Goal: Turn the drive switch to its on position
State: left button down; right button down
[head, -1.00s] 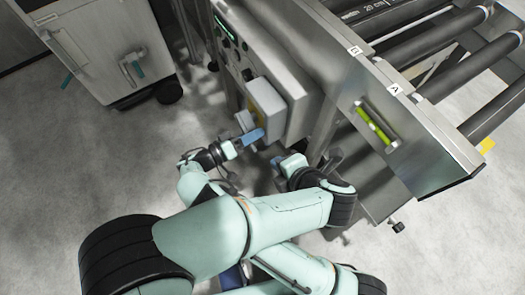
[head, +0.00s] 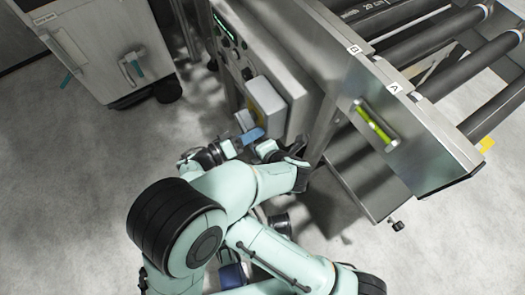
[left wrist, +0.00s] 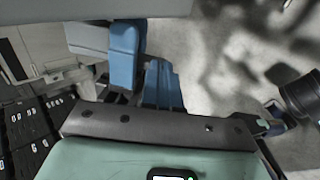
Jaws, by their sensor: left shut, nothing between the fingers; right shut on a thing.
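A grey box with a yellow side (head: 266,101) is mounted on the end of the steel control panel. I cannot make out the drive switch or its position for certain. My right gripper (head: 247,129) is at the lower edge of this box, with blue fingers, shut on a part of it that its fingers mostly hide. My left gripper (head: 262,146) is shut and empty, just below and right of the right gripper, close to the box. Blue fingers (left wrist: 162,86) show in the left wrist view, beside another blue finger and a grey block.
The control panel (head: 238,48) carries a green display and dark knobs. A roller conveyor (head: 430,50) with a green-yellow level (head: 376,124) on its frame lies to the right. A white cabinet (head: 95,45) stands upper left. The floor between is clear. My forearms cross below the box.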

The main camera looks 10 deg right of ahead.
pick_arm(q)
jog(key=shift+x, duration=0.8)
pick_arm(e)
jog(key=shift+s+a, duration=0.1)
jog(key=c, duration=0.9)
grip_release()
pick_arm(q)
jog(key=shift+s+a+f, duration=0.1)
jog(key=shift+s+f, duration=0.1)
pick_arm(e)
jog(key=shift+r, duration=0.15)
jog(key=shift+a, duration=0.1)
